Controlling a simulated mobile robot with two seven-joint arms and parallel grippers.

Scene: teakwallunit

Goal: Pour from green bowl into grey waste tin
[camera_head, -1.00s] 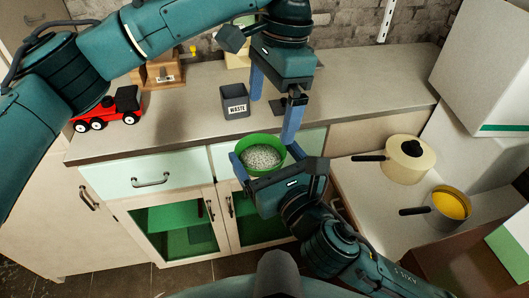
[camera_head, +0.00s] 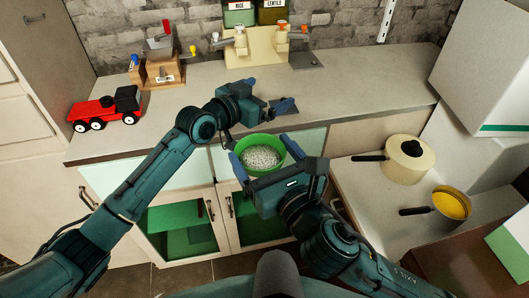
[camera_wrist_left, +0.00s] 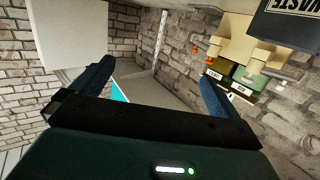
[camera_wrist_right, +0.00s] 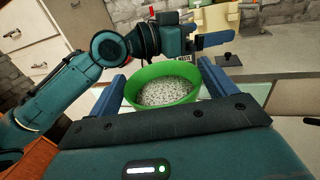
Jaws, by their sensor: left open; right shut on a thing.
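The green bowl (camera_head: 262,172) holds speckled white granules (camera_head: 262,157) and looks about level in front of the counter edge. My right gripper (camera_head: 266,160) is shut on the bowl, one blue finger on each side; the bowl also shows in the right wrist view (camera_wrist_right: 165,72). My left gripper (camera_head: 269,94) is open and empty over the counter, just beyond the bowl. The dark grey waste tin (camera_wrist_left: 285,28) shows at the top right of the left wrist view, outside the left fingers. In the head view my left gripper and wrist hide it.
A red toy truck (camera_head: 104,108) and a wooden grinder (camera_head: 160,68) stand left on the counter (camera_head: 340,92). A cream dispenser (camera_head: 256,50) stands at the back.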

